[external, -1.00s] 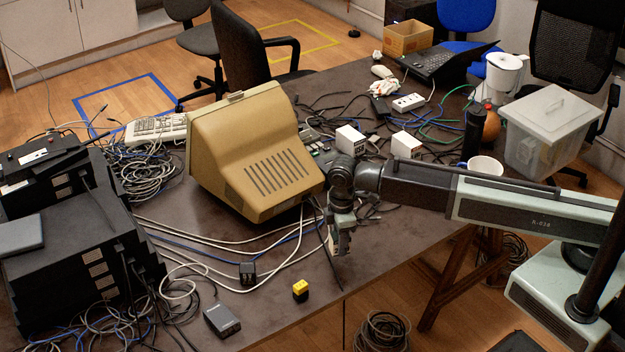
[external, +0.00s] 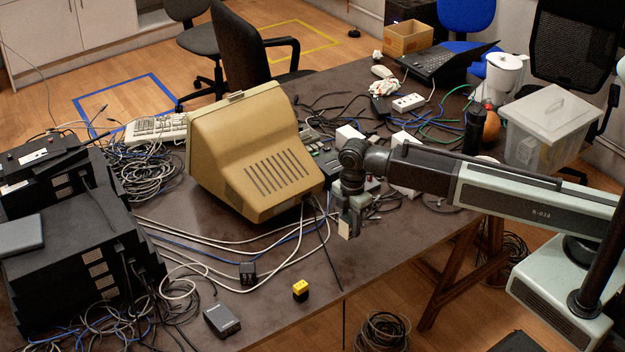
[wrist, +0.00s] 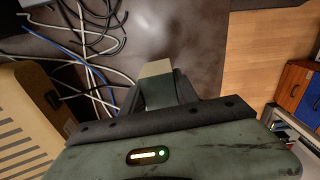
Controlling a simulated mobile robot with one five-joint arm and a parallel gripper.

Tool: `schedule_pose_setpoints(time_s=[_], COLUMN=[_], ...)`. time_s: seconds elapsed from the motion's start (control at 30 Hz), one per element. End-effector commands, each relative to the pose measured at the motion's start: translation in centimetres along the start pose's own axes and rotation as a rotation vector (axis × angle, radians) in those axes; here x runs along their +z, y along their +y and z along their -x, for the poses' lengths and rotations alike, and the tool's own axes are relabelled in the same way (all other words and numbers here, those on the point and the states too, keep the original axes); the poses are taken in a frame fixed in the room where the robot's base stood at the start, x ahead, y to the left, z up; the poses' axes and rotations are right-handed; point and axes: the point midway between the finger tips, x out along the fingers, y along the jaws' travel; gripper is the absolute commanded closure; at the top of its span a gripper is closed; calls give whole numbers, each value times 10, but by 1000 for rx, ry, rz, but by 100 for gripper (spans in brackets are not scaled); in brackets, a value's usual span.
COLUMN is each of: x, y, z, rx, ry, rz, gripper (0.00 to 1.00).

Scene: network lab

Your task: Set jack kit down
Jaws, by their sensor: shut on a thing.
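My gripper (external: 349,222) is shut on a small pale block, the jack kit (external: 345,229), and points down over the dark table (external: 250,300) near its front edge, just right of the beige monitor. In the wrist view the block's pale end (wrist: 155,69) shows beyond the gripper's fingers, over bare table. The fingers hide most of the block. I cannot tell whether its lower end touches the table or hangs a little above it.
The beige monitor (external: 255,150) stands close to the left of my gripper. Loose cables (external: 205,250), a yellow-and-black block (external: 300,290) and a black adapter (external: 222,320) lie to the front left. Several items crowd the table behind.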

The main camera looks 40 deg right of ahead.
Motion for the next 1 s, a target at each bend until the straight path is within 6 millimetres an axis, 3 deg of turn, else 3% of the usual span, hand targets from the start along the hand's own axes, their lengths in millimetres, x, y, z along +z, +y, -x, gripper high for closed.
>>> schedule_pose_setpoints(time_s=[0.03,0.13,0.33,0.53,0.77,1.0], x=[14,41,83,89,89,89], y=[15,36,54,56,56,56], z=[8,14,21,18,-21,-30], rx=[0,0,0,0,0,0], ry=[0,0,0,0,0,0], rz=[-2,-22,-94,-105,-104,-104], gripper=[100,100,100,100,100,100])
